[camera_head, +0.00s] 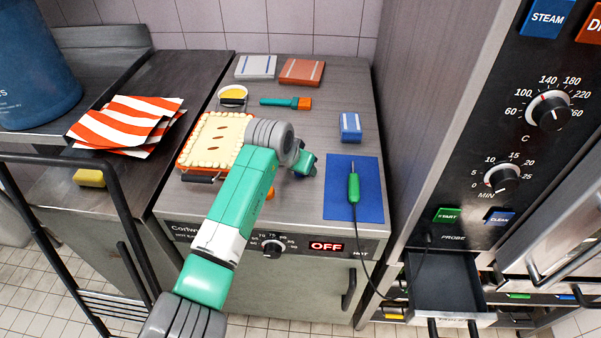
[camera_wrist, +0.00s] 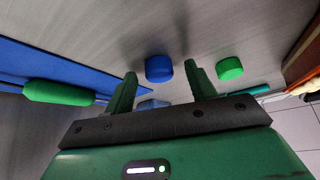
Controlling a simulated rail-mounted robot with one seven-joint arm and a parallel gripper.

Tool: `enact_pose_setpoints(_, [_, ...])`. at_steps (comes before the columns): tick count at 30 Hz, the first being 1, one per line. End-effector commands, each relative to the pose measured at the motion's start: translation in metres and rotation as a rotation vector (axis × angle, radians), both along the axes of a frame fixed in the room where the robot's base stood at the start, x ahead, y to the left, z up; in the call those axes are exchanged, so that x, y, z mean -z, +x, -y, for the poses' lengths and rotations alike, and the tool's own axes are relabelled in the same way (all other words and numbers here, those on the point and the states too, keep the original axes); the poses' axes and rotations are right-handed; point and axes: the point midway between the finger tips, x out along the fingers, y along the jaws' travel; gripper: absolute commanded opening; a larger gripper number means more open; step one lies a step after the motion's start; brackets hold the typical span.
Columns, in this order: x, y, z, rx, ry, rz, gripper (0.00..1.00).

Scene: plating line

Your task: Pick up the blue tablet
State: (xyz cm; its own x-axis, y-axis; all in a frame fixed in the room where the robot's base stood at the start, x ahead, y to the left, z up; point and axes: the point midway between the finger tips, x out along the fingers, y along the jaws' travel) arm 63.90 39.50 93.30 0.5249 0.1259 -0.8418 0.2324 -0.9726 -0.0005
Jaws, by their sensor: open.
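The blue tablet (camera_wrist: 158,68) is a small round blue piece on the grey metal worktop in the wrist view. My gripper (camera_wrist: 160,72) is open, and its two green fingers show either side of the tablet in that view. I cannot tell how far the fingertips are from it, and nothing is seen held. A green round tablet (camera_wrist: 229,68) lies to the right, outside the right finger. A paler blue piece (camera_wrist: 150,104) shows partly between the fingers, low down.
A pie (camera_head: 212,137) in an orange dish stands left of my gripper. A blue mat (camera_head: 340,204) with a green probe (camera_head: 353,187) lies to the right, a blue box (camera_head: 350,124) behind it. A teal-and-orange tool (camera_head: 285,102) lies farther back. An open drawer (camera_head: 446,284) juts out at right.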

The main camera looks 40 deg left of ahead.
Motion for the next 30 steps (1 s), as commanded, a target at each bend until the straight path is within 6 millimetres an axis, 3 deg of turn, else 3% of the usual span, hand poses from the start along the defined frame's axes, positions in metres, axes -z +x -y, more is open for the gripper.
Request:
enact_pose_setpoints(3, [-0.001, 0.0, 0.0, 0.0, 0.0, 0.0, 0.54])
enact_pose_setpoints(10, [-0.001, 0.0, 0.0, 0.0, 0.0, 0.0, 0.09])
enact_pose_setpoints(22, [-0.005, 0.0, 0.0, 0.001, -0.001, 0.001, 0.07])
enact_pose_setpoints(30, [-0.042, -0.001, 0.001, 0.002, -0.001, 0.002, 0.07])
